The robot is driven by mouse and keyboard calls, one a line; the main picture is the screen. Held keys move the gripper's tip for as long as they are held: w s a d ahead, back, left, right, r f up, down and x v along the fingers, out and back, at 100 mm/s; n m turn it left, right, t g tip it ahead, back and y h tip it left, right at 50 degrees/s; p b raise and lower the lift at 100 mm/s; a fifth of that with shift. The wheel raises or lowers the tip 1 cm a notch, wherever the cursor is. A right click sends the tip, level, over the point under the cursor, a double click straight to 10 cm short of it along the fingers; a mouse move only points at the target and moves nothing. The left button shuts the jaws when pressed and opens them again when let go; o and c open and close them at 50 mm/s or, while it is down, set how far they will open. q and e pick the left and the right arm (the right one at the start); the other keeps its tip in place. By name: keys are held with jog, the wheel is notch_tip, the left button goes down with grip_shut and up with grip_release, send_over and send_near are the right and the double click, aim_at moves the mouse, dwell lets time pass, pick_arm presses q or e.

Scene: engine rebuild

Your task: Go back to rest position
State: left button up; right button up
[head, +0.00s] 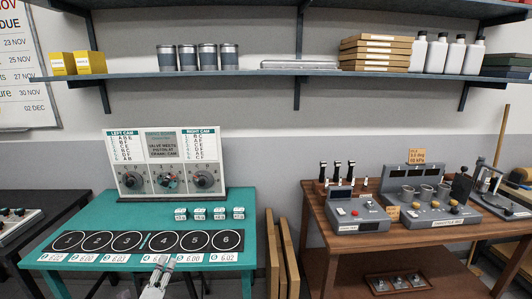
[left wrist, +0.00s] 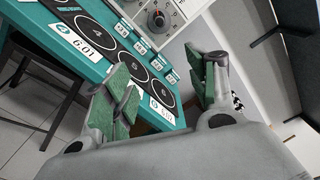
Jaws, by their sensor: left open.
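My left gripper (head: 160,264) shows low in the head view, in front of the near edge of the teal table (head: 50,250). In the left wrist view my left gripper (left wrist: 165,95) has its two green-padded fingers spread apart with nothing between them. The table's numbered black circles and white number tags show beyond the fingers there. I cannot tell whether the gripper is over the table edge or just in front of it. My right gripper is not in either view.
A valve board (head: 168,162) with dials stands at the back of the teal table. Several small labelled blocks (head: 200,214) sit in front of it. Wooden boards (head: 281,255) lean between this table and the brown bench (head: 318,243), which holds test devices (head: 430,212). A shelf (head: 240,76) runs above.

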pick_arm(q)
jog(key=s+a+f+n+g, duration=0.2)
jog(key=f+n, duration=0.3)
jog(key=f, duration=0.6)
jog(key=s+a+f+n+g, duration=0.1)
jog(key=a+f+n+g, duration=0.2)
jog(key=f, duration=0.7)
jog(key=s+a+f+n+g, duration=0.15)
jog(key=s+f+n, duration=0.25)
jog(key=s+f, duration=0.5)
jog(key=s+a+f+n+g, duration=0.1)
jog(key=s+f+n+g, duration=0.25)
jog(key=f, duration=0.95)
jog(key=s+d+f+n+g, duration=0.25)
jog(key=s+f, duration=0.65)
jog(key=s, duration=0.5)
jog(key=s+d+f+n+g, duration=0.1)
jog(key=s+f+n+g, duration=0.15)
jog(key=s+f, duration=0.85)
jog(key=s+d+g+h, duration=0.1)
jog(key=s+d+g, duration=0.1)
jog(key=s+d, duration=0.7)
jog(key=shift+d+f, duration=0.25)
jog(key=shift+d, duration=0.05)
